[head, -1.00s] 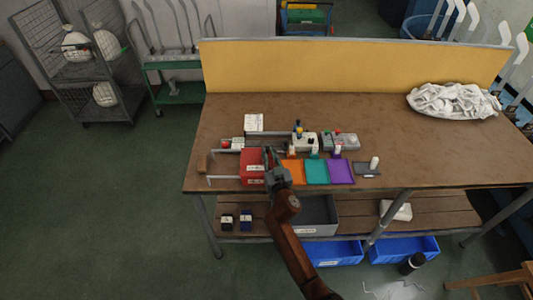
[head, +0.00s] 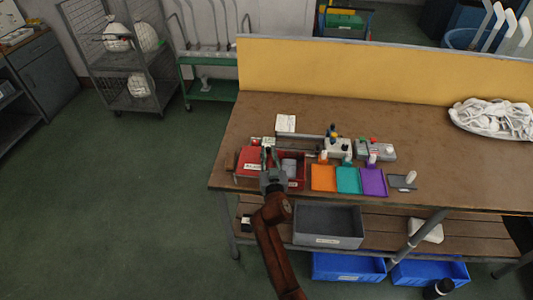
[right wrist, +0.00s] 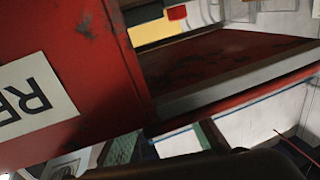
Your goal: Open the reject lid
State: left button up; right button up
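The red reject box (head: 297,184) stands at the left front of the table. Its red lid (head: 247,157) is off to the left of the opening, and pale contents show inside the box. My right gripper (head: 267,154) is at the lid's right side, over the left part of the box. Whether its fingers are shut on the lid is too small to tell. In the right wrist view a red panel (right wrist: 100,75) with a white label reading "RE" fills the left side. My left gripper is not in view.
Orange (head: 323,178), teal (head: 348,180) and purple (head: 373,182) trays lie right of the box. Small devices (head: 338,148) stand behind them. A grey bin (head: 328,240) is on the lower shelf. White cloth (head: 493,118) lies at the right.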

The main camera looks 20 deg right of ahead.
jog(key=o, duration=0.3)
jog(key=shift+o, duration=0.3)
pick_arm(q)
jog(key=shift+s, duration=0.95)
pick_arm(e)
notch_tip(320, 180, up, 10)
jog(key=shift+w+a, duration=0.1)
jog(key=shift+a, duration=0.05)
